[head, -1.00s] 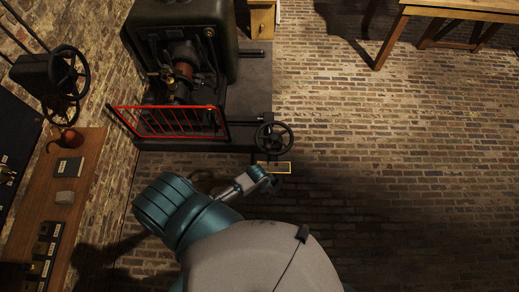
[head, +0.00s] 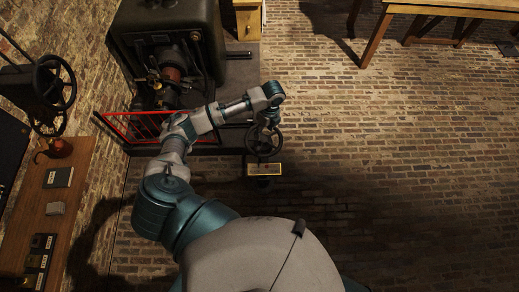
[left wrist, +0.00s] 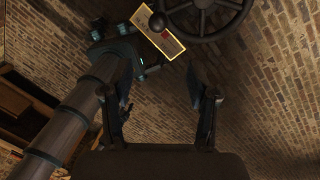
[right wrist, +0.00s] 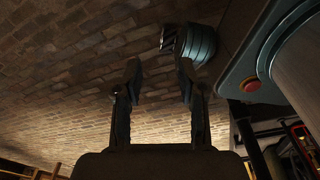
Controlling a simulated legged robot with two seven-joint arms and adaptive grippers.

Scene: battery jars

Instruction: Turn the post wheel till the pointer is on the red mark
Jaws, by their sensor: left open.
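The dark spoked post wheel (head: 263,143) stands right of the red railing in the head view, partly covered by my left wrist. It also shows at the top of the left wrist view (left wrist: 204,14). A brass-edged plate (head: 264,169) lies beside it; in the left wrist view the plate (left wrist: 158,34) has a small reddish patch. A round dark knob overlaps the plate there. I cannot make out the pointer. My left gripper (left wrist: 160,84) is open and empty, apart from the wheel in its own view. My right gripper (right wrist: 159,70) is open and empty, outside the head view.
A red railing (head: 150,127) and a dark machine (head: 165,45) stand behind my left arm. Another black wheel (head: 54,82) is at the left wall, above a wooden shelf (head: 60,215) with small items. A wooden table (head: 445,10) is far right. The brick floor between is clear.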

